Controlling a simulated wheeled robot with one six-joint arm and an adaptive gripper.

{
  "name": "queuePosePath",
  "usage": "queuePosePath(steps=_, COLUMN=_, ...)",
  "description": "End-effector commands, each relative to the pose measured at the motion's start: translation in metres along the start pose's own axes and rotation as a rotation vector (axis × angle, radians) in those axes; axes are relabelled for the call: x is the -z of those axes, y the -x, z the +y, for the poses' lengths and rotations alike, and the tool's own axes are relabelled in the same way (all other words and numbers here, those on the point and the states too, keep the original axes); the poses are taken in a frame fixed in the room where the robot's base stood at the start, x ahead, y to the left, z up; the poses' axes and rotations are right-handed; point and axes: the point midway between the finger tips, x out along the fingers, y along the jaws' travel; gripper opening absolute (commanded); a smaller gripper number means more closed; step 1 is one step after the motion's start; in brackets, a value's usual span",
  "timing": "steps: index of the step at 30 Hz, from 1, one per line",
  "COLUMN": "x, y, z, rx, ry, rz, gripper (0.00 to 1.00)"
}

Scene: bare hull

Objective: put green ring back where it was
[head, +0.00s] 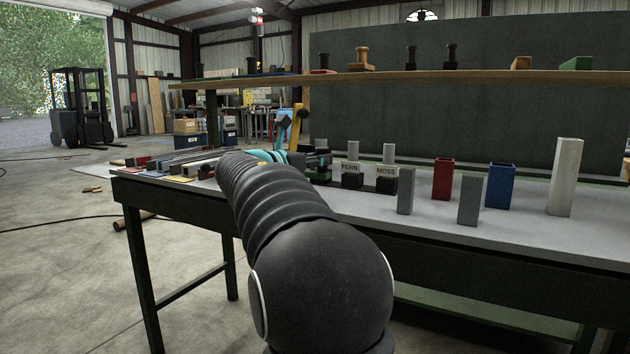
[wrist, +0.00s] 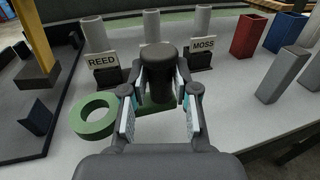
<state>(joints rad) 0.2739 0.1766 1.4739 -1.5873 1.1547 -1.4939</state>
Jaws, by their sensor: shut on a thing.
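The green ring (wrist: 83,127) shows at the left in the wrist view. A green bar (wrist: 154,109) runs under a dark upright handle (wrist: 158,68); my left finger hides where bar and ring meet. My gripper (wrist: 160,117) is shut on this handle, in front of the labelled posts. Whether the ring touches the table cannot be told. Grey posts stand behind the REED label (wrist: 103,61), the MOSS label (wrist: 203,45) and the FERN label (head: 351,169). The handle hides FERN in the wrist view. In the head view my arm hides the ring.
A dark tray with a yellow upright (wrist: 40,45) is at the left. A shelf (head: 480,76) with several small things runs above.

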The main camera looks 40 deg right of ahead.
Motion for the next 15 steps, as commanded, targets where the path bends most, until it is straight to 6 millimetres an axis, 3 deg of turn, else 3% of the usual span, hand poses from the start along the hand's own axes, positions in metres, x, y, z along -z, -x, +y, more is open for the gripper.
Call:
queuePosePath(steps=8, x=0.013, y=-0.009, z=0.015, rx=0.004, ry=0.000, rz=-0.001, gripper=0.00)
queuePosePath(steps=15, x=0.044, y=-0.010, z=0.014, rx=0.005, ry=0.002, rz=0.000, gripper=0.00)
